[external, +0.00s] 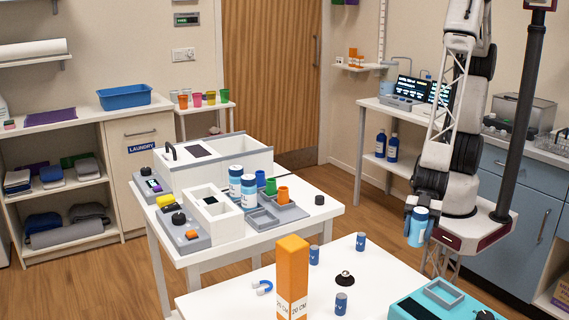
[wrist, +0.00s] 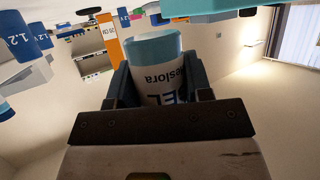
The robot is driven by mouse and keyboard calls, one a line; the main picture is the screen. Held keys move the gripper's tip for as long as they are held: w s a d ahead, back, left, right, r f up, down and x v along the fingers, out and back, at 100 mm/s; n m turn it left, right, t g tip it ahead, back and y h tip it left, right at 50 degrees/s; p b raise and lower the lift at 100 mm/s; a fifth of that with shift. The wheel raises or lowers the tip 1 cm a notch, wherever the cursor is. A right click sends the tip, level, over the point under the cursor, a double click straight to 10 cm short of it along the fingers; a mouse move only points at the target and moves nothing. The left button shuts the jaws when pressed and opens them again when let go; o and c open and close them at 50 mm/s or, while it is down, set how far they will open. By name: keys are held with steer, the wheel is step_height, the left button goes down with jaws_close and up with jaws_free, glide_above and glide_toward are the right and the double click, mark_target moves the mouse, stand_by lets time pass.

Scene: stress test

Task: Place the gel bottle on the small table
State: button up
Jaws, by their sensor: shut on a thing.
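My gripper (external: 420,213) is at the right of the external view, shut on the gel bottle (external: 417,232), a light-blue and white cylinder. In the wrist view the bottle (wrist: 160,72) sits between both fingers, with dark lettering upside down on its label and a teal end pointing away from the palm. It hangs in the air, to the right of the near white table (external: 225,300). A small white table (external: 225,106) with coloured cups stands at the back left. A larger white table (external: 320,222) with devices stands in the middle. Which one is meant I cannot tell.
An orange box (external: 292,275) stands upright on the near table. Small blue cans (external: 361,241), a black knob (external: 345,278) and a teal device (external: 440,300) are around it. Two blue bottles (external: 392,147) stand on the back bench's lower shelf. A dark pole (external: 522,110) rises beside my arm.

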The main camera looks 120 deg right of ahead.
mark_target(422, 223)
steer(key=shift+s+d+r, duration=0.1)
steer(key=shift+s+d, duration=0.15)
steer(key=shift+s, duration=0.35)
steer(key=shift+s+d+r, duration=0.1)
steer(key=shift+s+d, duration=0.2)
steer(key=shift+s, duration=0.3)
steer(key=shift+s+d, duration=0.25)
steer(key=shift+s, duration=0.35)
steer(key=shift+w, duration=0.1)
steer(key=w+d+r+m+t+h, duration=0.1)
steer(key=w+d+r, duration=0.2)
steer(key=w, duration=0.4)
steer(key=w+d+r+m+h, duration=0.1)
steer(key=w+d+r+h, duration=0.15)
steer(key=w, duration=0.55)
steer(key=w+d+r+m+t+h, duration=0.1)
steer(key=w+d+r, duration=0.2)
steer(key=w, duration=0.4)
steer(key=w+d+r+m+h, duration=0.2)
steer(key=w+d+r+m, duration=0.1)
steer(key=w+d+r, duration=0.8)
steer(key=w+d, duration=0.2)
steer(key=w, duration=0.1)
steer(key=shift+w+d, duration=0.3)
steer(key=shift+d, duration=0.05)
steer(key=shift+w+a+f+m+h, duration=0.1)
steer(key=shift+w+a+m+h, duration=0.15)
steer(key=shift+h, duration=0.2)
